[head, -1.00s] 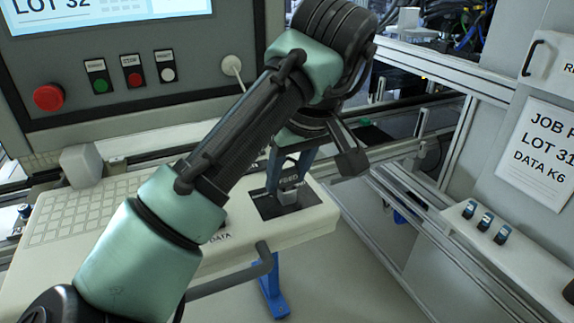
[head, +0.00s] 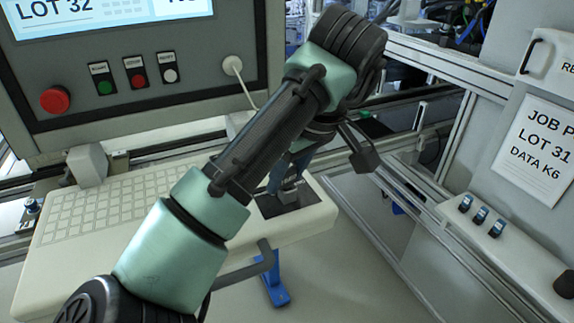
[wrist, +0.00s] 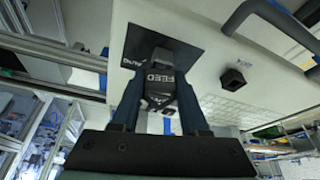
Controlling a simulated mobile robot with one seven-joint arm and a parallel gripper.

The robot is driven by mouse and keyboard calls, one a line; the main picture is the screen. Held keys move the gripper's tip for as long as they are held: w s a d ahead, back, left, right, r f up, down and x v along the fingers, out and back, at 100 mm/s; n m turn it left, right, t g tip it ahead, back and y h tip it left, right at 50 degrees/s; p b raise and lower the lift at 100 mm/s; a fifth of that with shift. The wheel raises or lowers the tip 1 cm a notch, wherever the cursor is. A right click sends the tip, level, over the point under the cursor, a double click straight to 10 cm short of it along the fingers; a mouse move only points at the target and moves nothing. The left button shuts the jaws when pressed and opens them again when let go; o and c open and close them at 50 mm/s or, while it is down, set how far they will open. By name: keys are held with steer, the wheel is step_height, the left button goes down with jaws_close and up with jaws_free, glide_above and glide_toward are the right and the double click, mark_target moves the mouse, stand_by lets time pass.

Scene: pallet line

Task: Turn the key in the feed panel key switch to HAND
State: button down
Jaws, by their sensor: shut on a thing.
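The feed panel key switch sits on a black square plate (head: 312,197) at the right end of a cream console (head: 75,222). My gripper (head: 285,182) reaches down over the plate, its blue fingers partly hidden behind my forearm. A grey block (head: 289,193) shows between plate and fingers. In the wrist view, my gripper (wrist: 158,92) is shut on the key, whose dark head reads FEED (wrist: 160,79), in front of the black plate (wrist: 140,40). The fingers stand either side of it. The switch's position marks are mostly hidden, so I cannot tell which way the key points.
A grey bar handle (head: 245,268) runs along the console's front edge. A screen panel with a red button (head: 55,99) stands behind. A white ledge with several small switches (head: 481,216) is at the right. Floor shows between console and ledge.

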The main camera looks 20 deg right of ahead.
steer(key=shift+r+n+g+y+p, duration=0.1)
steer(key=shift+n+g+y+p, duration=0.25)
steer(key=shift+n+p, duration=1.5)
steer(key=shift+r+n+g+y+p, duration=0.15)
steer(key=shift+n+y+p, duration=0.4)
steer(key=shift+p, duration=2.4)
jaws_free()
steer(key=shift+f, duration=0.25)
steer(key=shift+r, duration=0.1)
steer(key=shift+r+p, duration=3.45)
steer(key=shift+p, duration=0.8)
